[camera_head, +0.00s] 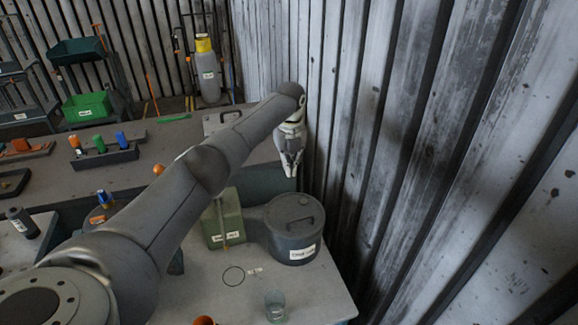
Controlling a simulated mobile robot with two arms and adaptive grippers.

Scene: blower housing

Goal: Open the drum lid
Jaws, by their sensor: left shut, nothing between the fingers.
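The drum (290,243) is a dark grey round container with a white label on its front, standing on the light table near the corrugated wall. Its lid (294,211) sits flat on top and has a dark handle (297,222). My left arm reaches in from the lower left, across the tables. My left gripper (290,174) hangs pointing down above and behind the drum lid, apart from it. Its fingers are together and hold nothing. My right gripper is not in view.
A clear glass (275,305) stands near the table's front edge. The corrugated wall (400,150) rises close on the right. A rack of coloured items (104,152) sits on the table at left.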

